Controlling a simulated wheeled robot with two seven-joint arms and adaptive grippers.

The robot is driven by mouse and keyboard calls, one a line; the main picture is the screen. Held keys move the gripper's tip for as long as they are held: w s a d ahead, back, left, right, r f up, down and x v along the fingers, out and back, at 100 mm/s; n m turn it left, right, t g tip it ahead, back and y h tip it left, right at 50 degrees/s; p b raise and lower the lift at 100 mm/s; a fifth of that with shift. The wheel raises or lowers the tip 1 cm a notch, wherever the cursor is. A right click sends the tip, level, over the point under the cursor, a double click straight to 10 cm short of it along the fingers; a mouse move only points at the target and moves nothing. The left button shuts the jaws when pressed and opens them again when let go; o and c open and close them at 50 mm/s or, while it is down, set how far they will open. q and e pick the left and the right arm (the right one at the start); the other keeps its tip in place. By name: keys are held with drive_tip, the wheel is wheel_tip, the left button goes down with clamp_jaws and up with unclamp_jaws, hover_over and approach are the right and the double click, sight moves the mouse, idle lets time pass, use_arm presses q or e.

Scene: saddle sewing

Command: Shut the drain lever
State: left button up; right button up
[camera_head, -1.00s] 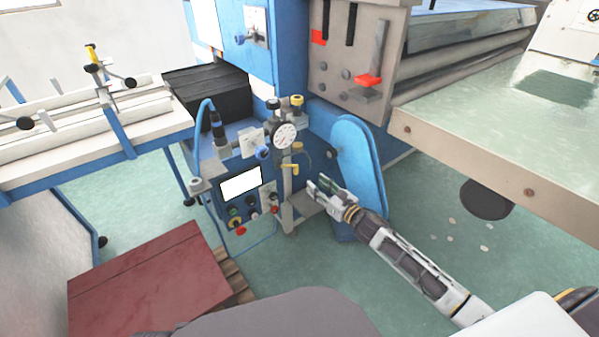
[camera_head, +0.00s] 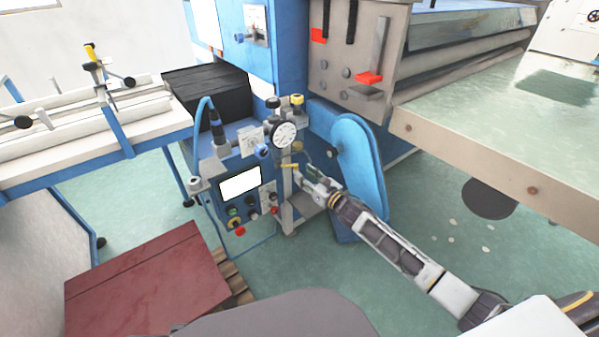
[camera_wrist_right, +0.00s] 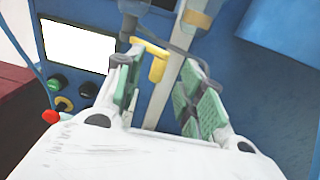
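The drain lever looks to be the small yellow handle (camera_head: 290,166) on the post below the round gauge. In the head view it lies roughly level. In the right wrist view the yellow handle (camera_wrist_right: 157,68) appears between my two finger pads, with a short crossbar and a stem. My right gripper (camera_head: 303,180) is open, just below and to the right of the handle; its green-padded fingers stand apart. I cannot tell whether a finger touches the handle. My left gripper is not in view.
The gauge (camera_head: 284,134) sits just above the handle. A control box with a white screen (camera_head: 239,184) and several buttons is on the left. A blue rounded guard (camera_head: 358,160) stands close on the right. A dark red box (camera_head: 145,280) lies at lower left.

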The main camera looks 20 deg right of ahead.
drive_tip(key=x, duration=0.3)
drive_tip(key=shift+w+a+b, duration=0.1)
drive_tip(key=shift+w+b, duration=0.2)
drive_tip(key=shift+b, duration=0.05)
drive_tip(key=shift+r, duration=0.1)
clamp_jaws()
idle(0.3)
